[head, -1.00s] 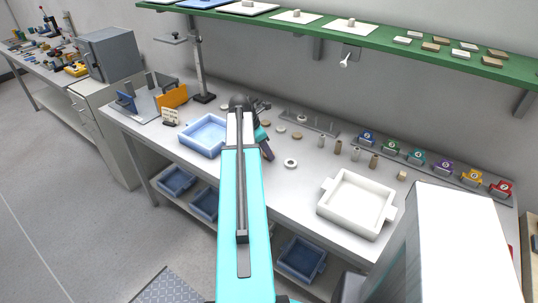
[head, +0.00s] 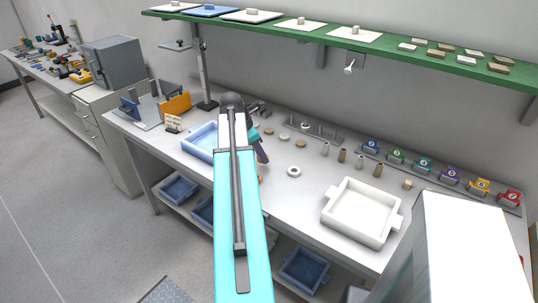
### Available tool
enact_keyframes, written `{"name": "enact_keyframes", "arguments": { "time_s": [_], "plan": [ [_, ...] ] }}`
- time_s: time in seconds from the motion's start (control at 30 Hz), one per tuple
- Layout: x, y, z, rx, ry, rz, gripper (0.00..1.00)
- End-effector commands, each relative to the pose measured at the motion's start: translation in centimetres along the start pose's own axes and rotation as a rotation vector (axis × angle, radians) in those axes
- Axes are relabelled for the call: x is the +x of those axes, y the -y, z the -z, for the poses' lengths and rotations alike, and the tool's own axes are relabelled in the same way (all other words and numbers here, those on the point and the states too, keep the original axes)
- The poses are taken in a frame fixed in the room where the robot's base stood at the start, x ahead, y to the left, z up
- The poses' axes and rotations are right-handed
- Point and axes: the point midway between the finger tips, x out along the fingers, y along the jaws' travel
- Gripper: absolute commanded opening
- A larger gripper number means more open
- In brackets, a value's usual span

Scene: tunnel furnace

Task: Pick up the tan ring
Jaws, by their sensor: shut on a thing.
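My gripper (head: 262,157) points down over the middle of the bench, partly behind my teal arm in the head view. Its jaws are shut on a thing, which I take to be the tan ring. A small tan edge (head: 260,179) shows just below the gripper, beside my arm. My arm hides most of it, and the contact with the fingers is too small to make out.
A blue tray (head: 200,141) stands left of my arm, and a white tray (head: 359,207) at the right. Several small upright cylinders (head: 342,156) and a peg rack (head: 325,136) stand behind. Numbered coloured holders (head: 423,163) line the back. A green shelf (head: 395,45) hangs above.

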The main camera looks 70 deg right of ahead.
Motion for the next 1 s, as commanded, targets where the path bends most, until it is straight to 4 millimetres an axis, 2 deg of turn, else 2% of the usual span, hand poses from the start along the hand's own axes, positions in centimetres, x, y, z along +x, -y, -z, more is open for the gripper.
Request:
{"name": "enact_keyframes", "arguments": {
  "time_s": [0.03, 0.2, 0.5, 0.7, 1.0],
  "plan": [
    [-0.4, 0.3, 1.2, -0.003, 0.001, -0.002, 0.15],
    [-2.1, 0.8, 4.6, -0.002, 0.000, -0.002, 0.15],
    [-4.6, 1.4, 9.0, -0.001, 0.000, -0.001, 0.15],
    [-5.4, 1.5, 10.3, 0.000, 0.000, 0.000, 0.15],
    [-5.6, 1.6, 10.6, 0.002, 0.000, 0.001, 0.15]
  ]
}}
